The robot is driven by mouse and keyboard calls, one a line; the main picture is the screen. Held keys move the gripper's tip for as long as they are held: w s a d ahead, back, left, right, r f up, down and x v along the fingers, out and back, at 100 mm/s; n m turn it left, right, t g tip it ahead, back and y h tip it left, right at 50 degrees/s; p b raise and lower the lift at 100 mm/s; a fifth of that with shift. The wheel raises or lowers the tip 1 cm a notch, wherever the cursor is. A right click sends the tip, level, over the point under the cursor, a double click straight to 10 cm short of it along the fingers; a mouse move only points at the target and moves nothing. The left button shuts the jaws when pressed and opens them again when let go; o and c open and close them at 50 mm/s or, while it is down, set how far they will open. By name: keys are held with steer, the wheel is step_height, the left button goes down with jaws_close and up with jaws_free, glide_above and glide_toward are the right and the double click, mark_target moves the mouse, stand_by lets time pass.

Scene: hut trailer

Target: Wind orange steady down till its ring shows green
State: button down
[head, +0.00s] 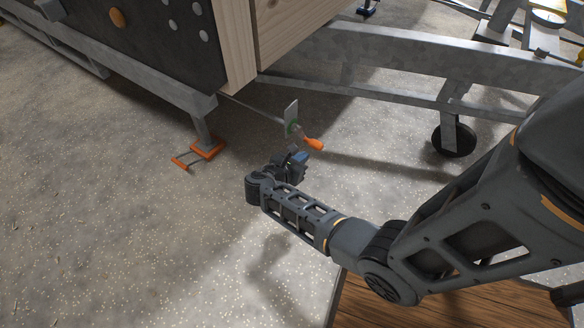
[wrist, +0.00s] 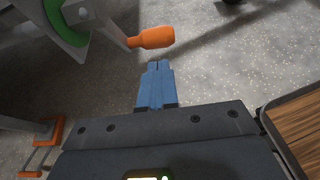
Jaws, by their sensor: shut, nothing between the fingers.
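The steady's crank has an orange grip (head: 313,144) and stands out from a grey plate (head: 292,110) under the trailer corner. A green ring (head: 291,127) shows around the crank's hub. The wrist view shows the orange grip (wrist: 153,38) on its grey crank arm and the green ring (wrist: 72,28) at upper left. A grey leg ends in an orange foot (head: 208,150) at ground level; whether it bears on the ground I cannot tell. My gripper (head: 301,157) is just below the grip. In the wrist view its blue fingers (wrist: 158,66) are shut and empty, apart from the grip.
An orange wire-like bracket (head: 182,162) lies beside the foot on the gravelly ground. The trailer's steel drawbar (head: 410,60) runs to the right, with a black wheel (head: 454,140) under it. A wooden deck (head: 440,302) is at the bottom right. The ground at left is clear.

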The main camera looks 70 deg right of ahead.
mark_target(314, 146)
steer(key=shift+s+d+f+b, duration=0.15)
steer(key=shift+s+d+b, duration=0.1)
steer(key=shift+d, duration=0.75)
steer(key=shift+s+d+f+b, duration=0.1)
steer(key=shift+s+d+b, duration=0.1)
steer(key=shift+d, duration=0.75)
steer(key=shift+s+d+f+h+b, duration=0.1)
steer(key=shift+d+f+h+b, duration=0.15)
steer(key=shift+h+b, duration=0.3)
steer(key=shift+d+r, duration=0.2)
steer(key=shift+r, duration=0.1)
steer(key=shift+d+p, duration=0.2)
steer(key=shift+p, duration=0.3)
steer(key=shift+s+f, duration=0.1)
